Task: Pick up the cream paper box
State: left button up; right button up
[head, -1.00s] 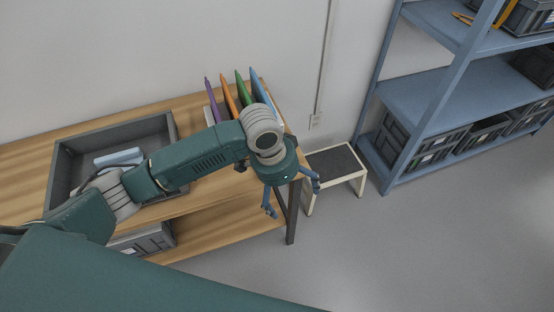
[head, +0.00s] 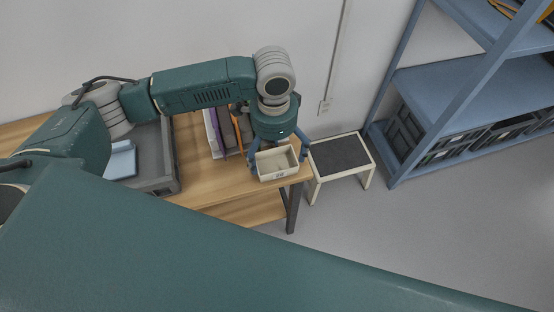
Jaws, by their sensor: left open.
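The cream paper box (head: 279,176) is a small open-topped box near the right front corner of the wooden table (head: 232,192). A small dark mark shows on its front side. My left gripper (head: 278,161) reaches over it from behind with its jaws open, one blue finger on the left of the box and one on the right. I cannot tell whether either finger touches the box. My right gripper is not in view.
Upright folders (head: 213,133) stand on the table just left of the gripper. A grey tray (head: 166,185) holding a light blue item lies further left. A cream step stool (head: 341,152) stands right of the table, and a blue shelf (head: 448,83) beyond it.

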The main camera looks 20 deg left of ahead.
aim_at(277, 165)
pick_arm(q)
jog(key=shift+f, duration=0.95)
jog(key=shift+d+f, duration=0.15)
jog(key=shift+f, duration=0.15)
jog(key=f, duration=0.3)
jog(key=f+p, duration=0.1)
jog(key=shift+d+f, duration=0.2)
jog(key=shift+d, duration=0.05)
jog(key=shift+f, duration=0.15)
jog(key=shift+c, duration=1)
jog(key=c, duration=0.7)
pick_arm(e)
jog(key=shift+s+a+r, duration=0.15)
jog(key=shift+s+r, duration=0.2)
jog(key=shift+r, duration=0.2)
